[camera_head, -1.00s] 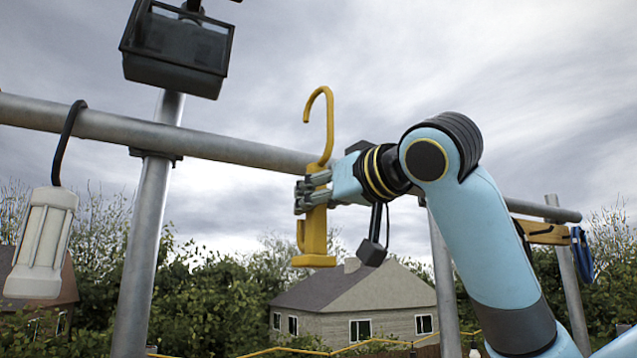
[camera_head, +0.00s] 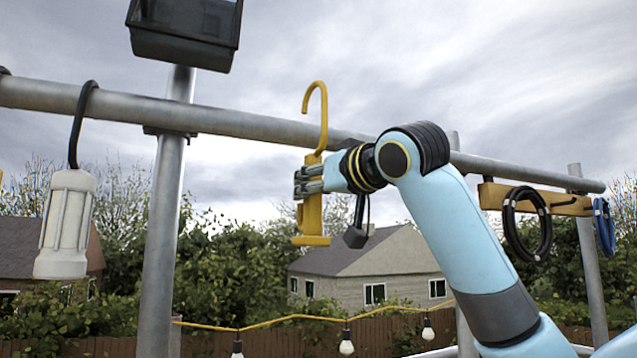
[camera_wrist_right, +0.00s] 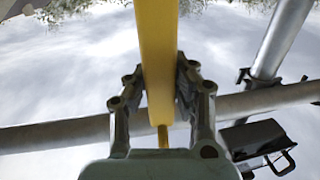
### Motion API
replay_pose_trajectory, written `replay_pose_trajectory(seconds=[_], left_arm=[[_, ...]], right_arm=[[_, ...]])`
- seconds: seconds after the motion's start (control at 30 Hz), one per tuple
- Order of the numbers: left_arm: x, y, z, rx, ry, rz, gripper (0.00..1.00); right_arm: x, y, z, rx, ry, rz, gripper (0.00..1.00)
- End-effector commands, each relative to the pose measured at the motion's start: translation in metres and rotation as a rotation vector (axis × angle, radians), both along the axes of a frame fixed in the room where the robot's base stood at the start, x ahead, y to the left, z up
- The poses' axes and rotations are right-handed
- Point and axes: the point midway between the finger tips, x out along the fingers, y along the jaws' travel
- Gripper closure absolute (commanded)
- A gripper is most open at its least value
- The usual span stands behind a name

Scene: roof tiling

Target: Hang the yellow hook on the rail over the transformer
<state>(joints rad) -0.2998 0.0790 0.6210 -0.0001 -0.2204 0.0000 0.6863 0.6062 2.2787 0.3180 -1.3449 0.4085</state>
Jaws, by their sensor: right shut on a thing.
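The yellow hook (camera_head: 312,214) is upright in the head view, its curved end rising above the rail (camera_head: 230,124). The rail passes behind it; I cannot tell how far apart they are. My right gripper (camera_head: 309,181) is shut on the hook's body from the right. In the right wrist view the fingers (camera_wrist_right: 160,95) press on both sides of the yellow body (camera_wrist_right: 157,60). A small black block (camera_head: 355,237) on a dark cord hangs just right of the gripper. It may be the transformer; the arm hides its upper end. My left gripper is not in view.
A white lamp (camera_head: 67,225) hangs from the rail by a black hook at left. A dark box (camera_head: 185,35) sits above the post (camera_head: 163,230). At right are a wooden board (camera_head: 560,200), a black coil (camera_head: 510,226) and a blue coil (camera_head: 604,225). A bulb string (camera_head: 290,318) runs low.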

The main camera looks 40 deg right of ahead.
Motion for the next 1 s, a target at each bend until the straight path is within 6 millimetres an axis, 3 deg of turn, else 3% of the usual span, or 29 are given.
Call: replay_pose_trajectory(seconds=[0.5,1.0], left_arm=[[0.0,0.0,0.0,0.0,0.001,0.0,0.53],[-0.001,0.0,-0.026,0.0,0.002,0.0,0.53]], right_arm=[[0.044,-0.01,0.0,0.0,0.0,0.0,1.0],[0.043,-0.01,-0.042,-0.001,-0.001,0.0,1.0]])
